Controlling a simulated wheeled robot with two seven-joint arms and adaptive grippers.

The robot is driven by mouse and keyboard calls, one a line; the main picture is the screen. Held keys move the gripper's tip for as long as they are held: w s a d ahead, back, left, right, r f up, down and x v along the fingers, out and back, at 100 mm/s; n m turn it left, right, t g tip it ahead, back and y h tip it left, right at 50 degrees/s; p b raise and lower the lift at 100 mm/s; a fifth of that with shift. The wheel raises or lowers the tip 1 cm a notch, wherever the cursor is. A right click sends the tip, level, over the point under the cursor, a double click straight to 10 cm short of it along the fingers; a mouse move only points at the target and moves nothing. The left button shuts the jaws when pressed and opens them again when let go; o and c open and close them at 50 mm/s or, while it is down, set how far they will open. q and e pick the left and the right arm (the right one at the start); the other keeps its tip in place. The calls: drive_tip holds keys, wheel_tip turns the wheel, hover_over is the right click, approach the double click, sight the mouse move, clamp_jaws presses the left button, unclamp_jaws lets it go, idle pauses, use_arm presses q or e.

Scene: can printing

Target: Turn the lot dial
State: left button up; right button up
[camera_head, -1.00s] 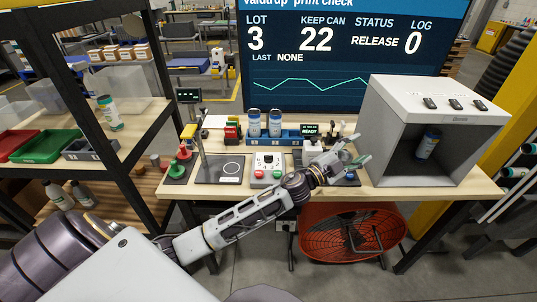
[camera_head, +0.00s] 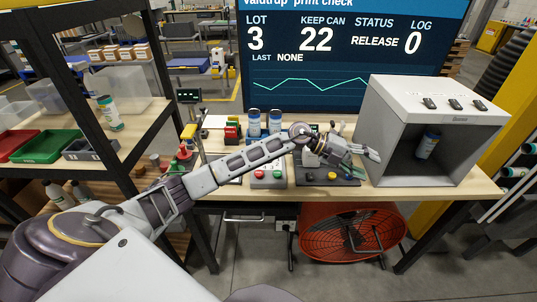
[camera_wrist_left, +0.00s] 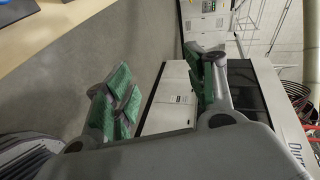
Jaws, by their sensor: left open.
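My left arm reaches across the workbench from the left in the head view. Its gripper (camera_head: 362,154) is open and empty, in front of the grey booth's left side. The left wrist view shows its green-padded fingers (camera_wrist_left: 165,82) apart, with nothing between them. The screen (camera_head: 355,55) reads lot 3, keep can 22, status release, log 0.
More cans (camera_head: 254,122) stand behind my arm. A dark pad (camera_head: 343,181) with a yellow button lies below the gripper. A shelf with green tray (camera_head: 45,146) is left; a red fan (camera_head: 320,240) stands under the bench.

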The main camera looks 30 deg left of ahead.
use_arm(q)
drive_tip(key=w+a+f+g+y, duration=0.25)
drive_tip(key=a+y, duration=0.55)
drive_tip(key=a, duration=0.9)
drive_tip(key=s+a+r+n+g+y, duration=0.1)
drive_tip(key=a+r+y, duration=0.1)
drive_tip(key=a, duration=0.7)
drive_tip(key=a+r+n+g+y, duration=0.1)
drive_tip(key=a+r+n+y, duration=0.1)
drive_tip(key=a, duration=0.7)
drive_tip(key=shift+s+a+y, duration=0.2)
drive_tip(key=shift+s+y, duration=0.2)
drive_tip(key=shift+y, duration=0.5)
wheel_tip(320, 180, down, 12)
drive_tip(key=shift+f+p, duration=0.1)
drive_tip(key=shift+p, duration=0.95)
drive_tip(key=shift+f, duration=0.8)
